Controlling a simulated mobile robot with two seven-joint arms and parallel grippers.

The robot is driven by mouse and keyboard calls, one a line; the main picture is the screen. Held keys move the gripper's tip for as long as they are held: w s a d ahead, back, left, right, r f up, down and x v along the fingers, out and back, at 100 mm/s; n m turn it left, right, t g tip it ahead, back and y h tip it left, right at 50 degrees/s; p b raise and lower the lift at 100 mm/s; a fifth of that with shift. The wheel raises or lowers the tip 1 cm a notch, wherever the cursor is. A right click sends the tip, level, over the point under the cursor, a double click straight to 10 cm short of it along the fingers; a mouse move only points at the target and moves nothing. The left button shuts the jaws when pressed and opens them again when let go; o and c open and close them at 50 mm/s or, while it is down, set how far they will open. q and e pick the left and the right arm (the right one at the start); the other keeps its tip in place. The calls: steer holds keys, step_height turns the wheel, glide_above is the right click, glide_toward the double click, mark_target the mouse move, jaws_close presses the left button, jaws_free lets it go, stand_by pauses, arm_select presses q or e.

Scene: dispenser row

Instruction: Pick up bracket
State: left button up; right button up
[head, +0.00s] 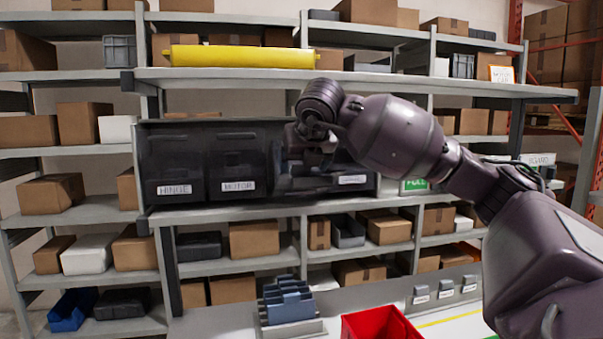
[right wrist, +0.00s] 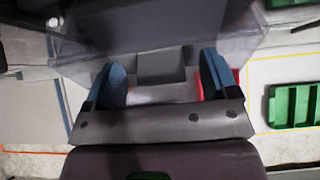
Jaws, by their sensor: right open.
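A row of dark translucent dispenser bins (head: 239,162) hangs on the shelf in the head view. Two labels read HINGE (head: 174,189) and MOTOR (head: 238,185); a further label (head: 352,180) is too small to read. My right gripper (head: 305,155) is in front of the bin right of MOTOR and covers much of it. In the right wrist view my right gripper (right wrist: 163,82) is open, its blue fingertips apart, with a translucent panel (right wrist: 85,45) across them. A grey squarish shape (right wrist: 161,67) shows between the fingertips; I cannot tell whether it is a bracket. My left gripper is out of view.
A yellow bar (head: 240,57) lies along the shelf above the bins. Below stand a red bin (head: 380,325) and a blue-grey slotted holder (head: 288,302) on the work surface. A green compartment tray (right wrist: 297,106) is at the right of the wrist view. Shelves with cardboard boxes surround the bins.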

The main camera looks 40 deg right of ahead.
steer(key=c, duration=1)
steer(key=shift+r, duration=0.1)
